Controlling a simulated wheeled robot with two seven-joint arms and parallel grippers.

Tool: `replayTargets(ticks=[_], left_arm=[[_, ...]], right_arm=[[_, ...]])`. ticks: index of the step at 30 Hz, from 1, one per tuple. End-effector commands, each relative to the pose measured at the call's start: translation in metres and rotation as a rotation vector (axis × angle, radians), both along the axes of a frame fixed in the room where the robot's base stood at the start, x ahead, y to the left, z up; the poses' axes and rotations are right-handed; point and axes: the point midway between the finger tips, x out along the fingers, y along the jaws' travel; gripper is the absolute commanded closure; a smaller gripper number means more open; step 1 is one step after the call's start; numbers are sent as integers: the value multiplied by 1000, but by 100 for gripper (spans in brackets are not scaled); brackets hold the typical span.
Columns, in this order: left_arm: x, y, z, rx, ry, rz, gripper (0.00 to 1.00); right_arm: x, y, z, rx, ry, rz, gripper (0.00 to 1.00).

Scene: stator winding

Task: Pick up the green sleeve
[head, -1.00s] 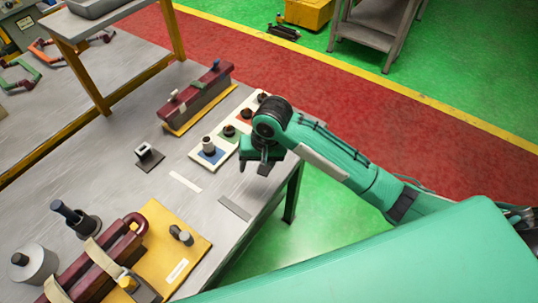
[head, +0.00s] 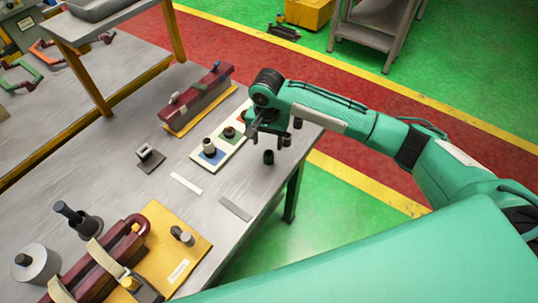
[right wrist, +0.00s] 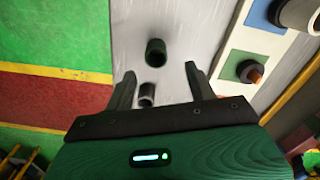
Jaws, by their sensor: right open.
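A dark sleeve with a greenish tint (right wrist: 155,52) stands upright on the bare table in the right wrist view. It looks nearly black in the head view (head: 268,157), near the table's right edge. A second small dark cylinder (right wrist: 147,97) shows between the fingers, partly hidden by the gripper body. My right gripper (head: 267,136) is open above the table, beyond the greenish sleeve in the head view. In the right wrist view its spread fingers (right wrist: 161,85) hold nothing. The sleeve lies ahead of the fingertips, apart from them. My left gripper is not in view.
A white strip with coloured squares (head: 198,160) stands left of the gripper and bears several parts. A grey strip (head: 235,208) lies flat nearer. A yellow board (head: 190,218) lies at the front and a dark red fixture (head: 208,92) at the back. The table ends just right of the sleeve.

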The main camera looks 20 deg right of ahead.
Motion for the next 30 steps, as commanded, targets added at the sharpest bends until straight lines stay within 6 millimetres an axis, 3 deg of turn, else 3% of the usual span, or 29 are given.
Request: replayTargets(ticks=[8,16,25,30], left_arm=[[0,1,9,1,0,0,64],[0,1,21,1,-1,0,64],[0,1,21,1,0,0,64],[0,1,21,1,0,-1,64]], right_arm=[[-2,-1,-21,-2,1,1,44],[-6,-3,-59,-1,1,1,44],[-6,-3,-65,0,-1,2,44],[-6,-3,-65,0,-1,2,78]])
